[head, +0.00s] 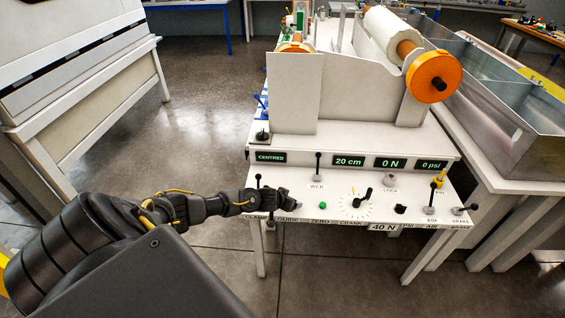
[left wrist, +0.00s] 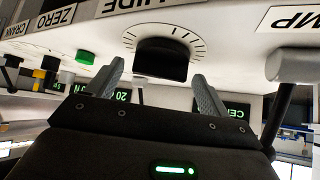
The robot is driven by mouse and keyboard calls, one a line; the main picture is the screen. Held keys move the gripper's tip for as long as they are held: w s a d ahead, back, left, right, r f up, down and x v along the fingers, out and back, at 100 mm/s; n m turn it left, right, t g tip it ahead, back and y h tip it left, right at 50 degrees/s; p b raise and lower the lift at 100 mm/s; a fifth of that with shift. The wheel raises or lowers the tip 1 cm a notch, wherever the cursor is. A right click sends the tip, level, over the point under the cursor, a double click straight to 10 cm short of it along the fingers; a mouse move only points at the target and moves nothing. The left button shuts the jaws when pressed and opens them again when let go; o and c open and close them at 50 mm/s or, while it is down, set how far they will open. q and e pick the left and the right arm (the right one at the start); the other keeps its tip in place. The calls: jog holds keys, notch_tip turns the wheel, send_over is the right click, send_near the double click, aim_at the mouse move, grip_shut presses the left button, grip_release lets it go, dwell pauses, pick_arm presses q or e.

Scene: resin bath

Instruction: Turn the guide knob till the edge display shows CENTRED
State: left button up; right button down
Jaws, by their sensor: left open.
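My left gripper (left wrist: 158,82) is open, with one grey finger on each side of the knob; I see gaps between fingers and knob. In the head view my left gripper (head: 280,201) is at the front left of the white panel and largely hides the knob. The edge display (head: 270,157) reads CENTRED in green; part of it shows in the left wrist view (left wrist: 236,109). My right gripper is not in view.
Close to my left gripper stands the black clamp lever (head: 258,182). The WEB lever (head: 318,164), green zero button (head: 323,206) and crank dial (head: 356,206) are to the right. Other displays read 20 cm, 0 N and 0 psi. A metal bath (head: 500,100) stands at the right.

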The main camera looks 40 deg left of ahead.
pick_arm(q)
jog(key=a+v, duration=0.1)
jog(key=v, duration=0.8)
jog(key=shift+d+r+p, duration=0.25)
jog(key=shift+d+p, duration=0.15)
jog(key=shift+d, duration=0.15)
jog(key=shift+s, duration=0.1)
